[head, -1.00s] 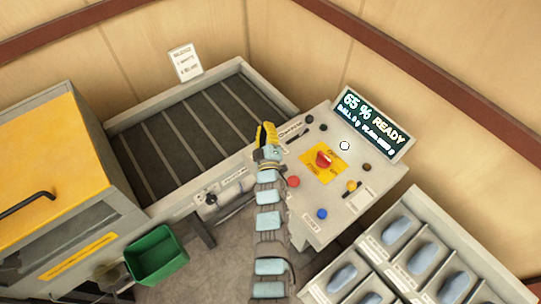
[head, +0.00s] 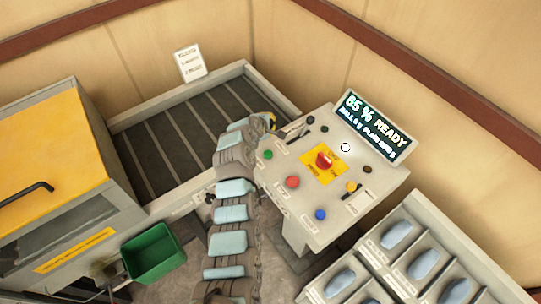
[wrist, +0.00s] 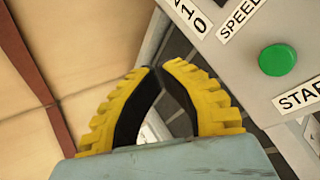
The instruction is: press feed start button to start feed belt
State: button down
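The green button (head: 268,154) sits on the left part of the grey control panel (head: 300,200). In the wrist view the green button (wrist: 277,60) is at the upper right, beside a label beginning "START". My gripper (head: 271,120) is beyond the panel's upper left edge in the head view, partly hidden behind my arm. In the wrist view its yellow fingers (wrist: 158,68) curve together with their tips nearly meeting and nothing held. The fingers are to the left of the green button and apart from it. The dark slatted belt (head: 175,140) lies left of the panel.
The panel also bears a red mushroom button on yellow (head: 324,160), a red button (head: 292,182), a blue button (head: 320,215) and a screen (head: 376,127) reading "READY". A green bin (head: 155,252) is at lower left. A compartment rack (head: 437,235) stands at lower right.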

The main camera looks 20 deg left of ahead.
jog(key=shift+s+d+r+n+g+h, duration=0.2)
jog(key=shift+s+r+g+h, duration=0.1)
jog(key=shift+s+g+h, duration=0.4)
jog(key=shift+s+d+r+n+g+h, duration=0.15)
jog(key=shift+s+d+r+n+g, duration=0.25)
jog(key=shift+s, duration=0.5)
jog(key=shift+s+d+r+g+h, duration=0.1)
jog(key=shift+s+r+g+h, duration=0.15)
jog(key=shift+s+g+h, duration=0.35)
jog(key=shift+s+f+y+b, duration=0.1)
jog(key=shift+s+y+b, duration=0.15)
jog(key=shift+b, duration=0.1)
jog(key=b, duration=0.6)
send_over(270, 151)
notch_tip(270, 151, down, 6)
jog(key=shift+s+a+f, duration=0.1)
jog(key=shift+a+f, duration=0.05)
jog(key=shift+f, duration=1.1)
jog(key=shift+f, duration=0.15)
jog(key=shift+f, duration=0.3)
